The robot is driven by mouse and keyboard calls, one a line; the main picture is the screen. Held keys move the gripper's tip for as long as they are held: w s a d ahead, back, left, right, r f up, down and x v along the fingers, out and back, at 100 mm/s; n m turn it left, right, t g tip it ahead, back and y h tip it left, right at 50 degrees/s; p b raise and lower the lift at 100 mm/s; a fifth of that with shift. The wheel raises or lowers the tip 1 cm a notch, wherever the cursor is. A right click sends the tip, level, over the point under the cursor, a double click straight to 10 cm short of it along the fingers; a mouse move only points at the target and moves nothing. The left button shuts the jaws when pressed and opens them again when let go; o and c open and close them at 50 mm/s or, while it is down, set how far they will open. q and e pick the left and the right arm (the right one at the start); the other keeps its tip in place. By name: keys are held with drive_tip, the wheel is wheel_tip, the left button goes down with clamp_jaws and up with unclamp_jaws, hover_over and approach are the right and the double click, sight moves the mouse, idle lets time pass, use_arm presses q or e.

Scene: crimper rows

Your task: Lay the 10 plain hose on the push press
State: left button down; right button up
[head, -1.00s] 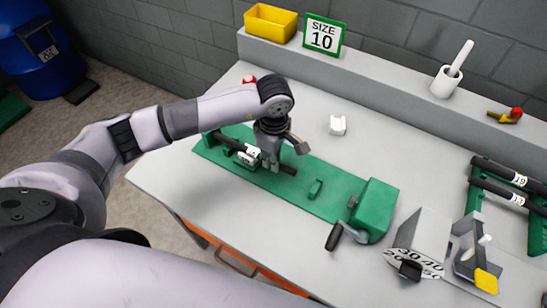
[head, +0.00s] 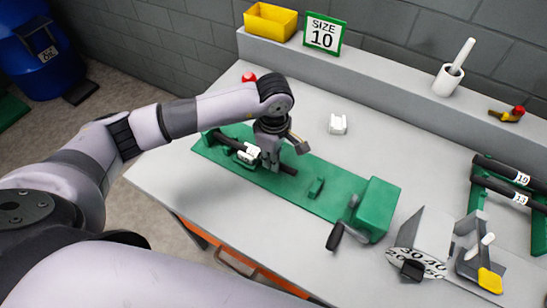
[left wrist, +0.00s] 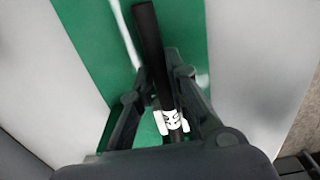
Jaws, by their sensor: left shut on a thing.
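The black hose (head: 223,141) with a white tag lies along the left part of the push press, which has a long green base (head: 334,206). My left gripper (head: 270,164) is shut around the hose, to the right of the tag. In the left wrist view the hose (left wrist: 151,45) runs between the fingers (left wrist: 165,95), over the green base. The tag (left wrist: 171,121) has dark marks that I cannot read. I cannot tell whether the hose touches its rests. My right gripper is not in view.
A green block (head: 377,208) with a crank ends the press. Right of it stands a grey dial device (head: 428,235). Hoses tagged 19 and 13 lie on a green rack (head: 480,199). A small white block (head: 338,124) lies behind the press. A SIZE 10 sign (head: 323,34) stands on the ledge.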

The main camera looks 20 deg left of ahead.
use_arm(q)
drive_tip(key=shift+s+f, duration=0.15)
drive_tip(key=shift+f, duration=0.1)
drive_tip(key=c, duration=2)
unclamp_jaws()
drive_tip(key=o, duration=0.5)
wheel_tip(320, 180, up, 12)
drive_tip(key=shift+r, duration=0.1)
